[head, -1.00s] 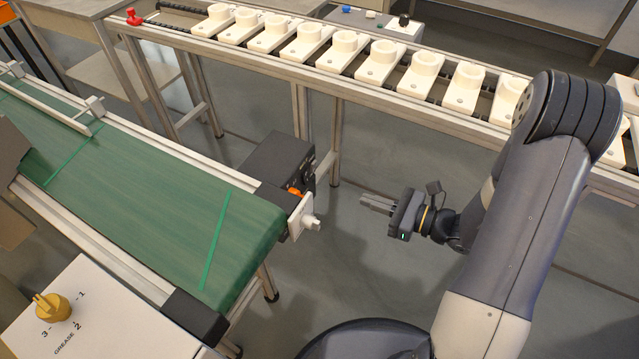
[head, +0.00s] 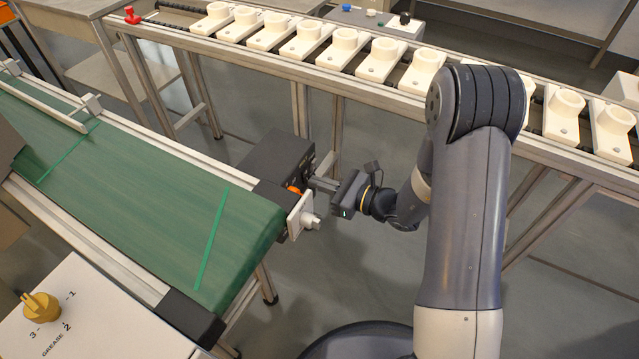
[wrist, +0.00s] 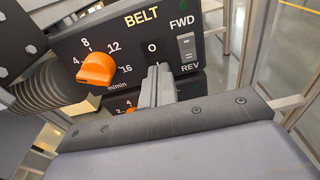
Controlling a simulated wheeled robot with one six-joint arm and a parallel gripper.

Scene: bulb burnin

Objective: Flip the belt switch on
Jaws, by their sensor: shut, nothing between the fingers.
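The dark BELT control box (head: 275,158) is mounted at the far corner of the green belt's end. The switch's exact position is too small to tell. An orange speed dial (wrist: 97,68) sits left of it. My gripper (head: 311,183) is shut and empty, its tips close to the panel. In the wrist view the gripper (wrist: 152,72) shows below the O, left of and below the switch. Contact cannot be told.
The green belt (head: 140,215) lies left of the box, with a pale bracket (head: 303,215) at its end. A conveyor (head: 390,95) with several white holders runs behind. A white GREASE panel (head: 80,315) with a yellow knob is at front left. Open floor lies right of the belt.

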